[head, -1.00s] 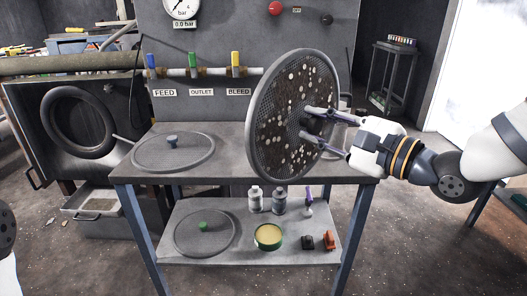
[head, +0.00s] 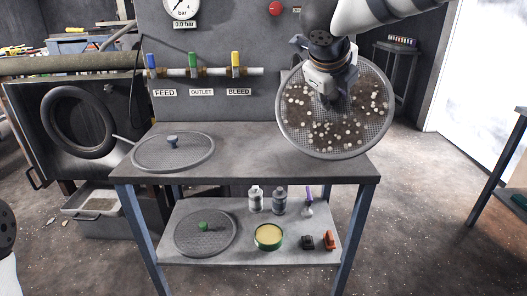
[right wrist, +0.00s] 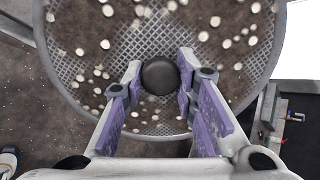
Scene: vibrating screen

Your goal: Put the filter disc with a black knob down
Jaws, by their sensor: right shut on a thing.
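The filter disc with a black knob (head: 340,128) is a round mesh disc with brown dirt and pale spots, held at the right end of the bench. In the right wrist view the black knob (right wrist: 160,76) sits between the purple-padded fingers of my right gripper (right wrist: 158,82), which is shut on it. In the head view the right gripper (head: 328,95) comes from above and hides the knob. The disc faces up and toward the camera, tilted; I cannot tell whether its lower edge touches the bench top (head: 235,165). My left gripper is not in view.
A disc with a blue knob (head: 190,155) lies on the bench's left. On the lower shelf (head: 285,253) are a green-knobbed disc (head: 190,240), bottles (head: 279,202), a tin (head: 268,237) and small black and orange items. The bench's middle is clear. Valves (head: 194,68) stand behind.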

